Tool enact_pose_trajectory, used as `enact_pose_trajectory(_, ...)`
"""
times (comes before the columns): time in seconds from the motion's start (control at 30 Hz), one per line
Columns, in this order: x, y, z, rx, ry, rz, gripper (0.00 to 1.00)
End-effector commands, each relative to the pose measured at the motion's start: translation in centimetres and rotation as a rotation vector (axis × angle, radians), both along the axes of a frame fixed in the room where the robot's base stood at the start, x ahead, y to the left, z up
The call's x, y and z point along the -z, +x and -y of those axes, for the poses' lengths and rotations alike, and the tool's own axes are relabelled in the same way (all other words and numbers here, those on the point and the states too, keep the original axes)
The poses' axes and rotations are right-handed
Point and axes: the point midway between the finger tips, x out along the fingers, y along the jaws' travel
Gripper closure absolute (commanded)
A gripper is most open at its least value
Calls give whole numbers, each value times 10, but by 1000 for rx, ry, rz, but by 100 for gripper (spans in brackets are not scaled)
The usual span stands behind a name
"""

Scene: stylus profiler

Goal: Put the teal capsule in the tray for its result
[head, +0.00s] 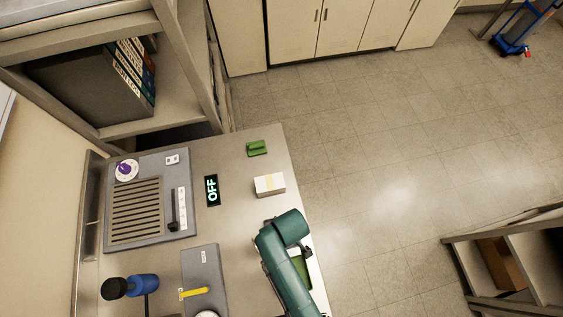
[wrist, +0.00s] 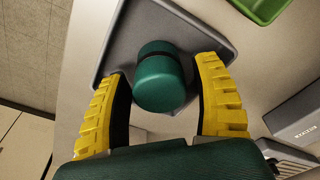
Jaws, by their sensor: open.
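The teal capsule (wrist: 160,82), with a dark band round it, is in the wrist view, between the two yellow fingers of my gripper (wrist: 165,95). The fingers are open, one on each side of it, with a gap visible to the left. The capsule appears over a shallow grey tray (wrist: 112,42); I cannot tell whether it rests on the tray floor. A green tray (wrist: 262,8) shows at the upper right edge. In the head view my arm covers the capsule and the grey tray, and part of a green tray (head: 302,270) shows beside it.
The bench holds a grey panel (head: 148,200) with a purple knob, an OFF sign (head: 212,190), a white box (head: 269,184), a green block (head: 257,148) and a grey unit (head: 205,265) with a yellow lever. A blue and black object (head: 140,284) stands front left.

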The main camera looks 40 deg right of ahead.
Motion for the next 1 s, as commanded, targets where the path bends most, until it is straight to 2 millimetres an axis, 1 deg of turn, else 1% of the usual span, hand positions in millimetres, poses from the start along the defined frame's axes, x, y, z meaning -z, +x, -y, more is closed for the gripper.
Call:
enact_pose_trajectory(0.03, -11, 0, 1, 0, 0, 2, 35)
enact_pose_trajectory(0.3, -78, -8, 4, 0, 0, 4, 35)
enact_pose_trajectory(0.4, -97, -10, 4, 0, 0, 2, 35)
enact_pose_trajectory(0.53, -110, -13, 5, 0, 0, 0, 35)
enact_pose_trajectory(0.77, -113, -13, 5, 0, 0, 0, 35)
enact_pose_trajectory(0.83, -119, -5, 6, 6, -5, 30, 35)
enact_pose_trajectory(0.87, -126, 4, 7, 13, -10, 62, 35)
enact_pose_trajectory(0.93, -154, 38, 8, 38, -25, 190, 35)
enact_pose_trajectory(0.97, -173, 56, 9, 54, -31, 266, 35)
enact_pose_trajectory(1.0, -203, 82, 9, 79, -36, 384, 35)
